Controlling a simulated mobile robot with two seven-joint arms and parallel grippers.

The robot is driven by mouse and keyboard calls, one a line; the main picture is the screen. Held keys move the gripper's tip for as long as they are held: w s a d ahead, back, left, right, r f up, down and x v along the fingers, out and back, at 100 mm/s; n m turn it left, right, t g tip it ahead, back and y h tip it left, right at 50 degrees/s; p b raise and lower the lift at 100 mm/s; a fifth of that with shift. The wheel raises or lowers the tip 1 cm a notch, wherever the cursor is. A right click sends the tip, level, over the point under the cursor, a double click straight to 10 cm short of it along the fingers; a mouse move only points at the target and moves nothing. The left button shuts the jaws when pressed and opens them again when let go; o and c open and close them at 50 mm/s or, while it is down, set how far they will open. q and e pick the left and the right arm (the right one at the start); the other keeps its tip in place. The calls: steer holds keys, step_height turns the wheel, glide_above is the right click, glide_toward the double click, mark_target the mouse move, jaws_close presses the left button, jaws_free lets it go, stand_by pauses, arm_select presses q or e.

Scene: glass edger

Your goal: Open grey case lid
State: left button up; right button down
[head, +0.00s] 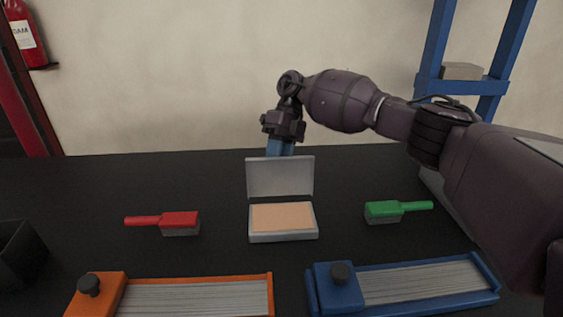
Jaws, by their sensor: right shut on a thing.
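The grey case (284,237) sits on the black table with its lid (280,178) standing about upright at the back. A flat peach-coloured piece (282,217) lies inside the case. My right gripper (281,149) points down at the top edge of the lid and is shut on it. The lower ends of its blue fingers are hidden behind the lid. My left gripper is not in view.
A red-handled brush (168,222) lies left of the case and a green-handled brush (392,210) lies right of it. An orange tray (272,283) and a blue tray (489,272) with grey strips stand in front. A black bin (18,252) is at the left edge.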

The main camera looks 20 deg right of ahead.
mark_target(280, 163)
steer(key=f, duration=0.1)
steer(key=f+g+b, duration=0.1)
steer(key=f, duration=0.1)
steer(key=shift+w+d+f, duration=0.3)
steer(key=shift+w, duration=0.05)
steer(key=shift+w+f+g+y+b, duration=0.1)
steer(key=shift+w+g+y+b, duration=0.15)
steer(key=shift+g+b, duration=0.35)
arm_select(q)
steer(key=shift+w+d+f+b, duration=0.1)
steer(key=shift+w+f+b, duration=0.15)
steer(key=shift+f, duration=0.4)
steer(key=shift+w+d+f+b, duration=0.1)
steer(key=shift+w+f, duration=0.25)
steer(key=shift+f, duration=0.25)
arm_select(e)
steer(key=shift+m, duration=0.3)
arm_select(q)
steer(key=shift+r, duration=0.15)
arm_select(e)
steer(key=c, duration=1.1)
jaws_free()
steer(key=shift+o, duration=1)
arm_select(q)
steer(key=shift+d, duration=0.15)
arm_select(e)
steer(key=shift+r, duration=0.3)
